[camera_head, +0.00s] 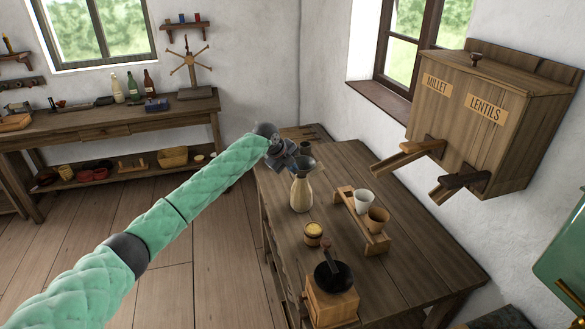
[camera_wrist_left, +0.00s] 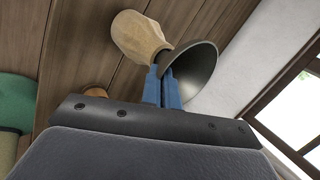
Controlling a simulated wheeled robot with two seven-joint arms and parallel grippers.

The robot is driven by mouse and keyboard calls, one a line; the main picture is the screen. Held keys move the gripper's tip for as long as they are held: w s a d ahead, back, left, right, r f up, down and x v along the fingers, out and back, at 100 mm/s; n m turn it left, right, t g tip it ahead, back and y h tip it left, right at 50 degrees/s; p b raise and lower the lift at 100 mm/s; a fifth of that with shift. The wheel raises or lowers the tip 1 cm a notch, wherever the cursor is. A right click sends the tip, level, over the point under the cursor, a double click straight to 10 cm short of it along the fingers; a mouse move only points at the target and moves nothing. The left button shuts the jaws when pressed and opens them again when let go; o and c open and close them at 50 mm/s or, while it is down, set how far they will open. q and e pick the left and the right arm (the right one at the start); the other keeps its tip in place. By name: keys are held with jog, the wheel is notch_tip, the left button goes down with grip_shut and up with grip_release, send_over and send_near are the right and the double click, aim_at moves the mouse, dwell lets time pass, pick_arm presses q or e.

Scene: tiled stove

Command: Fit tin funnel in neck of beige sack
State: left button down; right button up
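The dark grey tin funnel (camera_head: 304,163) is at the mouth of the beige sack (camera_head: 301,194), which stands upright on the wooden table. My left gripper (camera_head: 287,158) is at the funnel's left side. In the left wrist view, its blue fingers (camera_wrist_left: 166,88) are close together on the edge of the funnel (camera_wrist_left: 197,73). The funnel's narrow end meets the neck of the sack (camera_wrist_left: 140,38) there. How deep the spout sits is hidden. My right gripper is in neither view.
On the table (camera_head: 405,262) are a small rack (camera_head: 377,243) with a white cup (camera_head: 364,201) and a brown cup (camera_head: 377,220), a small tub (camera_head: 313,234) and a grinder (camera_head: 332,295). A wall dispenser (camera_head: 480,118) with two chutes hangs at right. The table's right middle is clear.

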pick_arm(q)
jog(key=shift+f, duration=0.45)
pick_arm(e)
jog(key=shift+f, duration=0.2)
pick_arm(q)
jog(key=c, duration=1.6)
grip_release()
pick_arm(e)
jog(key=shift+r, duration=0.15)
